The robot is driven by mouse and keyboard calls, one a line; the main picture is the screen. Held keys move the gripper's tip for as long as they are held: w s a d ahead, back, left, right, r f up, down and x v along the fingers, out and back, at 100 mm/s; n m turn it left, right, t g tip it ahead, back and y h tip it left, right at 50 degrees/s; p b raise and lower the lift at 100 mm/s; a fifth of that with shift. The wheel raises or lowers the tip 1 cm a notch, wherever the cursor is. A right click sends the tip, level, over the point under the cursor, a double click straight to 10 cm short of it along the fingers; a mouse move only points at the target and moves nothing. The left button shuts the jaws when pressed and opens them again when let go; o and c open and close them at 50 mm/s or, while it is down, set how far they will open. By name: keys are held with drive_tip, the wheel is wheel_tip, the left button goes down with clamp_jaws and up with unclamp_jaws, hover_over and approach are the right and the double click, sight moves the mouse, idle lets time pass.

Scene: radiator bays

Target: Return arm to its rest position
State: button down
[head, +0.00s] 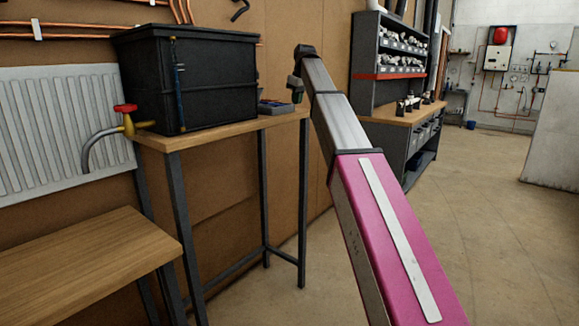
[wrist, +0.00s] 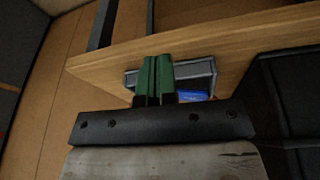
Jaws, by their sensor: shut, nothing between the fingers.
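My arm reaches forward from the lower right of the head view. My gripper (head: 295,88) is at its far end, near the right end of a tall narrow table (head: 225,130). In the wrist view my gripper (wrist: 157,62) shows two green fingers pressed together with nothing between them. The fingers overlap a small grey tray (wrist: 200,72) in that view, and a blue item (wrist: 193,96) shows in it. The tray (head: 276,107) rests on the table top beside the black tank. I cannot tell the exact gap between fingers and tray.
A black tank (head: 190,80) stands on the tall table. A red-handled tap (head: 126,118) sticks out to its left, before a white radiator (head: 60,125). A lower wooden bench (head: 85,260) is at front left. A shelved workbench (head: 400,115) stands behind. The floor (head: 490,200) at right is clear.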

drive_tip(key=s+d+f+m, duration=0.1)
drive_tip(key=s+d+f, duration=0.25)
drive_tip(key=f, duration=0.85)
drive_tip(key=s+d+f+m+g+h, duration=0.15)
drive_tip(key=s+f, duration=0.25)
drive_tip(key=f, duration=0.8)
drive_tip(key=s+d+f+m+t+y, duration=0.1)
drive_tip(key=s+d+f+m, duration=0.2)
drive_tip(key=f, duration=0.8)
drive_tip(key=s+d+f+m+g, duration=0.1)
drive_tip(key=s+d+f, duration=0.3)
drive_tip(key=s+f, duration=0.8)
drive_tip(key=s+d+f+m+g+h, duration=0.1)
drive_tip(key=s+d+f, duration=0.3)
drive_tip(key=s+f, duration=0.9)
drive_tip(key=shift+s+m, duration=0.75)
drive_tip(key=shift+s, duration=0.2)
